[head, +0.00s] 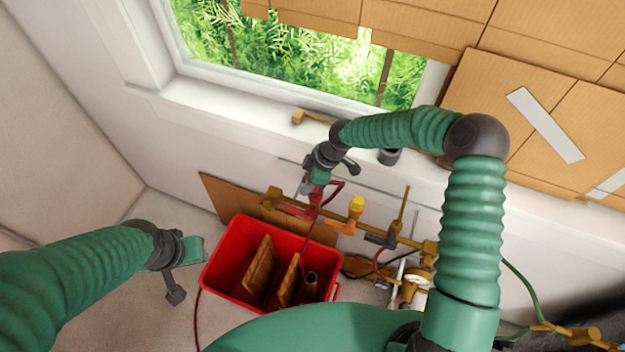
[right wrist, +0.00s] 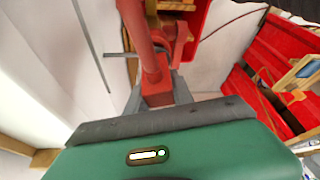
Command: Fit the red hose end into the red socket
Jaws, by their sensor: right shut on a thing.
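My right gripper (head: 308,188) is shut on the red hose end (right wrist: 157,98), just in front of the wall below the window sill. In the right wrist view its fingers (right wrist: 158,92) clasp the red piece, and a thick red tube runs up from it. A red fitting, seemingly the red socket (right wrist: 184,28), is close beside that tube; in the head view red parts (head: 298,208) show just below the gripper. I cannot tell whether hose end and socket touch. My left gripper (head: 184,272) hangs apart at the left, holding nothing visible; its finger gap is unclear.
A red crate (head: 222,262) with brown boards stands on the floor below. A brass pipe with a yellow valve (head: 356,206) and other fittings runs right along the wall. A cardboard sheet (head: 226,196) leans behind the crate. Cardboard boxes (head: 420,30) are at the upper right.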

